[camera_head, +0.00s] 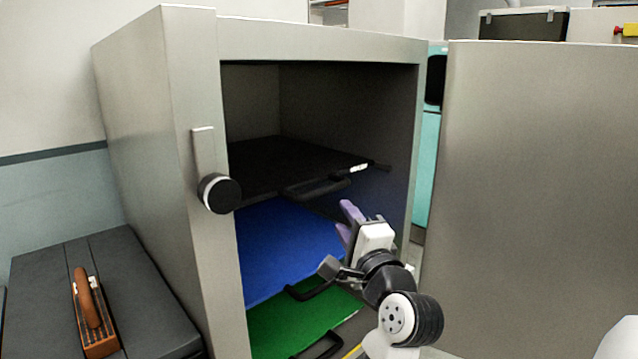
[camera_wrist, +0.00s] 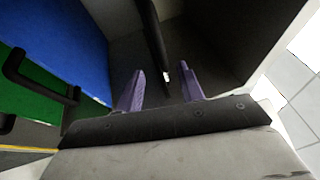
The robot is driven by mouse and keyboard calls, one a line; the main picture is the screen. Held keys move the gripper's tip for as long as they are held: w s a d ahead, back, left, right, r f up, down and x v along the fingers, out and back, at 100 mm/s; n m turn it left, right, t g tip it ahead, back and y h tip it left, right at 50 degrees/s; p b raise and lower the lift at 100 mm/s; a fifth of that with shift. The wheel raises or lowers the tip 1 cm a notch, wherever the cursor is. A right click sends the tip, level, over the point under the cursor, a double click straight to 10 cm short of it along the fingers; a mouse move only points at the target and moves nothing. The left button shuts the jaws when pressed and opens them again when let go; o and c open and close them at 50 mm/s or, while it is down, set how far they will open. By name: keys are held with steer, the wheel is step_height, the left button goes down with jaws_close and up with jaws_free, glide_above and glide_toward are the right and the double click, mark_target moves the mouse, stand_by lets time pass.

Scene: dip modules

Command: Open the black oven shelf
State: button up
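The oven is a grey metal cabinet (camera_head: 190,110) with its front open. The black shelf (camera_head: 285,158) is the top one inside, with a dark handle (camera_head: 315,188) and a small white label on its front edge. My gripper (camera_head: 346,218) has purple fingers, open and apart, in front of and below the black shelf's handle. In the wrist view, a narrow black strip, seemingly the black shelf edge-on (camera_wrist: 152,38), points towards the gap between the fingers (camera_wrist: 160,70). I see no clear contact.
A blue shelf (camera_head: 285,245) and a green shelf (camera_head: 290,318), each with a black handle, lie below. The grey oven door (camera_head: 540,200) stands open at the right. A dark case (camera_head: 135,290) with a brown-handled object (camera_head: 92,310) is at the lower left.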

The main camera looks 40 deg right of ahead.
mark_target(327, 193)
steer(key=p+x, duration=0.3)
steer(key=x, duration=0.9)
steer(key=shift+w+d+r, duration=0.1)
steer(key=shift+w+r, duration=0.05)
steer(key=shift+w, duration=0.25)
jaws_close()
